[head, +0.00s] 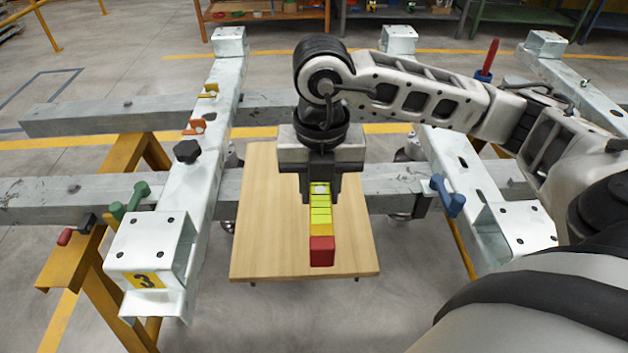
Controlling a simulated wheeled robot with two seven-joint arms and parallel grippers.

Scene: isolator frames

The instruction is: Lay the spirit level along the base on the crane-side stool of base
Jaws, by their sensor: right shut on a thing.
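My right gripper (320,188) points down in the middle of the view and is shut on the spirit level (321,227). The level is a yellow-green bar with dark lines and a red near end, pointing towards me. It is over the wooden trolley top (262,240); I cannot tell how far above. The gripper hides its far end. To the left lies a galvanised steel base (211,130) marked 3. Box-like stools stand at its near end (150,240) and far end (229,40). The picture does not show which stool is crane-side. My left gripper is not in view.
Two grey cross beams (75,188) run left to right on yellow trestles (105,262). Clamps with green (138,196) and blue (447,196) handles, a black knob (187,151) and orange pieces (195,127) stick up. A second galvanised base (455,165) lies to the right.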

